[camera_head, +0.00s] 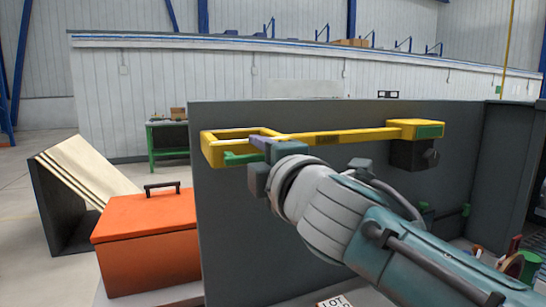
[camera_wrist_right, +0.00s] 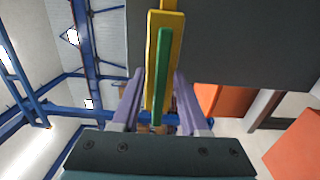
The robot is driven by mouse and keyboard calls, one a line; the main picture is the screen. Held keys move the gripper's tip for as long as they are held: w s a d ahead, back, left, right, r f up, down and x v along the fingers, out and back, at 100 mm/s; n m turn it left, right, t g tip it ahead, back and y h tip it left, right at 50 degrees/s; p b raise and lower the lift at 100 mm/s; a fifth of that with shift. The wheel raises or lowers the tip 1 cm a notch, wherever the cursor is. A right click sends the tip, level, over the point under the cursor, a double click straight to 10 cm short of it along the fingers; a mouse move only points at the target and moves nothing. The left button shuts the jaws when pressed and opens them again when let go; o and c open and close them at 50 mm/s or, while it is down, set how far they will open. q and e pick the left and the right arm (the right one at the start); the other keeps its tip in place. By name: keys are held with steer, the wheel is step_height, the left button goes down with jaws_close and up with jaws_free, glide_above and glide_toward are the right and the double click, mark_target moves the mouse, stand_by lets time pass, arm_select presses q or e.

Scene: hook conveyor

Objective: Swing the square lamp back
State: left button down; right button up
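The square lamp is a yellow square frame (camera_head: 212,150) on a long yellow arm (camera_head: 345,137), with a green bar (camera_head: 240,157) along the frame. Its arm runs right to a yellow block (camera_head: 415,129) above a dark mount on the grey panel. My right gripper (camera_head: 262,141) is at the frame's right part, partly hiding it. In the right wrist view, the purple fingers of my right gripper (camera_wrist_right: 159,80) stand apart on either side of the yellow frame (camera_wrist_right: 164,60) and green bar (camera_wrist_right: 162,75), with gaps visible. My left gripper is out of view.
The grey panel (camera_head: 225,240) stands behind and below the lamp. An orange toolbox (camera_head: 148,245) and a dark slanted rack with boards (camera_head: 55,205) are at left. Green and red items (camera_head: 530,262) lie at lower right. Floor at far left is clear.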

steer(key=shift+s+d+r+p, duration=0.1)
steer(key=shift+s+d+p, duration=0.2)
steer(key=shift+s+p, duration=0.2)
steer(key=p+v, duration=0.2)
steer(key=v, duration=0.6)
steer(key=shift+s, duration=0.4)
steer(key=shift+d, duration=0.1)
